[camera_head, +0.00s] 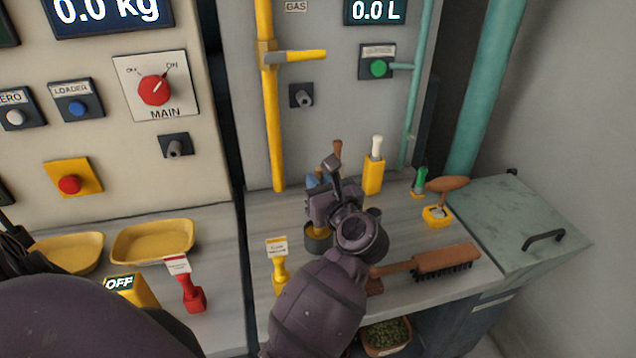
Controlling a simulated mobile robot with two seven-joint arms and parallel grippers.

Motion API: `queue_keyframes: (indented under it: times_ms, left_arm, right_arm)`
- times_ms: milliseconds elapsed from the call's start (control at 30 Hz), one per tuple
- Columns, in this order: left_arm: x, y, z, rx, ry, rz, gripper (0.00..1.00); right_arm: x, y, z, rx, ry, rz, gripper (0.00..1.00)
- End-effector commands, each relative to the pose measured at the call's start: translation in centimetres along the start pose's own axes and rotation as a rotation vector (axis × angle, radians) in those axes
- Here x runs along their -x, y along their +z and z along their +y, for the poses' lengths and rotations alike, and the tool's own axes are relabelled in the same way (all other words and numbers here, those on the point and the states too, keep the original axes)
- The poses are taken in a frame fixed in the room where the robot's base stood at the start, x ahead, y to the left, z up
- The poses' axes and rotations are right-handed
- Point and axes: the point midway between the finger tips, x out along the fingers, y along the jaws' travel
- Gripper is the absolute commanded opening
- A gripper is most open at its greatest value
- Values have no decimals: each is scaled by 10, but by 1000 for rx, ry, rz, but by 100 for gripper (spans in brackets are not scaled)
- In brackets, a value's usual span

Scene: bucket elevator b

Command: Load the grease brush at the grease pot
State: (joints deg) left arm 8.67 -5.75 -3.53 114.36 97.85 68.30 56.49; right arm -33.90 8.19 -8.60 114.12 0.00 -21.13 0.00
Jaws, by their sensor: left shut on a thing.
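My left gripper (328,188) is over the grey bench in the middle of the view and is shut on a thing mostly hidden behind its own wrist. A brown wooden handle tip (338,149) shows just above the jaws; it looks like the grease brush's handle, but I cannot be sure. A dark round pot (318,242) with yellow at its top stands directly below the gripper and looks like the grease pot. Whether the brush's bristles touch the grease is hidden. A blue thing (312,181) shows partly behind the gripper. My right gripper is not in view.
A wooden hand brush (447,260) lies right of my wrist. A yellow holder (373,177) with a white handle stands behind, a yellow block (437,216) with a wooden-handled tool at right. A yellow tagged stand (279,275) is left of the pot. A green-grey lidded box (520,225) adjoins the bench.

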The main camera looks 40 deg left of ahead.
Motion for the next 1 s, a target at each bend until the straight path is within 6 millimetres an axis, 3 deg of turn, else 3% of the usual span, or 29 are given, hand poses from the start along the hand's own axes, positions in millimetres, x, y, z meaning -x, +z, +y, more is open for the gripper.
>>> queue_keyframes:
  times_ms: [800, 1000]
  left_arm:
    - [0, 58, 0, 4, -1, -5, 0]
    - [0, 62, 0, 3, 0, -5, 0]
  right_arm:
    - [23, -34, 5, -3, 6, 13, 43]
    - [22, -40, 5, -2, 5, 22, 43]
